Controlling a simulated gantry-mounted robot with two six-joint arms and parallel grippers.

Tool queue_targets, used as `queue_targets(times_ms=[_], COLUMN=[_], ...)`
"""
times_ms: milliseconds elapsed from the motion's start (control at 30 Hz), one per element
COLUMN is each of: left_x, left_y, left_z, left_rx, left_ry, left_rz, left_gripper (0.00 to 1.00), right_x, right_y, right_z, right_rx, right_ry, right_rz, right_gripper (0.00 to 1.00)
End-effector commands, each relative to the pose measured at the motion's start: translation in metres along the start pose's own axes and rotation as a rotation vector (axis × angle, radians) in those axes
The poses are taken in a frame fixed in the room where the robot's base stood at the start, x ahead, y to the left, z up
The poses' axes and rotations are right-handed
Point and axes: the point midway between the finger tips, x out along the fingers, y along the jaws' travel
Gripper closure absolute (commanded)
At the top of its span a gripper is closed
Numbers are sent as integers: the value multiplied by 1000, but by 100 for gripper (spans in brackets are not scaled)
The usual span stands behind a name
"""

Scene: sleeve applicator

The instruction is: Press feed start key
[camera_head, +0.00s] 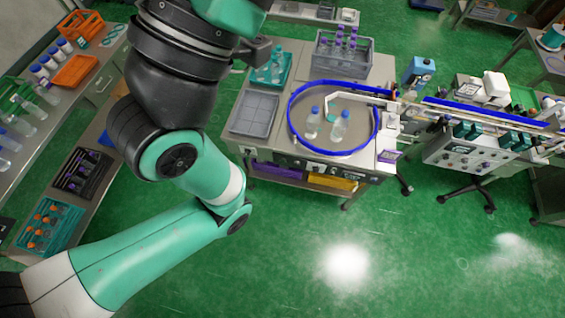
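The feed start key cannot be told apart at this size. Small controls (315,167) line the front edge of the grey feed table, below a round turntable with a blue rim (292,120). A small purple-and-white panel (389,156) sits at that table's right front corner. Another grey control box (468,154) with knobs and buttons is under the conveyor at right. Two clear bottles with blue caps (313,122) (340,127) stand on the turntable. My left arm fills the left side of the view, apart from the controls; its gripper is not visible. My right gripper is not visible.
A grey crate with purple-capped bottles (342,64), a teal tray (287,68) and an empty grey tray (253,113) sit on the feed table. A blue-edged conveyor (480,108) runs right. A left bench holds an orange crate (76,71). Green floor in front is clear.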

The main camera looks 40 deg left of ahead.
Motion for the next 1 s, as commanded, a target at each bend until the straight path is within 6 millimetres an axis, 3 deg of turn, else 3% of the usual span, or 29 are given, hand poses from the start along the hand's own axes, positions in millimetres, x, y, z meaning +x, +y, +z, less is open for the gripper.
queue_targets(times_ms=[67,533,1000], left_x=[0,0,0], left_y=[0,0,0], left_z=[0,0,0], left_rx=[0,0,0], left_ry=[0,0,0], left_rz=[0,0,0], left_gripper=[16,100,100], right_x=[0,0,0], right_y=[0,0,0], right_z=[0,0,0], right_rx=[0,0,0], right_ry=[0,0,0], right_rz=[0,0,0], right_gripper=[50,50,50])
